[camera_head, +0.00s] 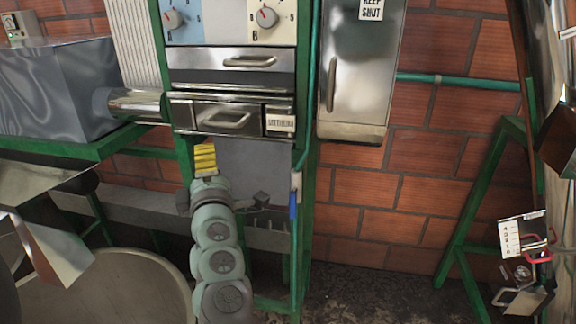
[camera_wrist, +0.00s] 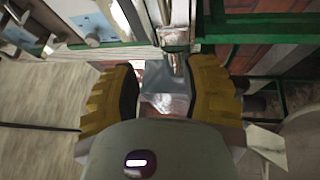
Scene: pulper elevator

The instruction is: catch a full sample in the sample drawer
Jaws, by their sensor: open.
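Two steel drawer fronts sit one above the other in the green-framed panel in the head view. The upper drawer (camera_head: 195,62) and the lower drawer (camera_head: 190,118) each have a bar handle, and both look closed. The lower one carries a small label (camera_head: 281,122) that I cannot read well. I cannot tell which is the sample drawer. My gripper (camera_head: 205,147) is just below the lower drawer's front, left of its handle. In the wrist view, its yellow fingers (camera_wrist: 162,95) are spread apart with nothing held between them. No sample is recognisable.
Two dials (camera_head: 267,17) are above the drawers. A steel pipe (camera_head: 137,104) joins the panel to a grey metal box (camera_head: 60,90) at left. A steel cabinet (camera_head: 360,70) stands right of the panel. A round pale vessel (camera_head: 110,290) is at lower left.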

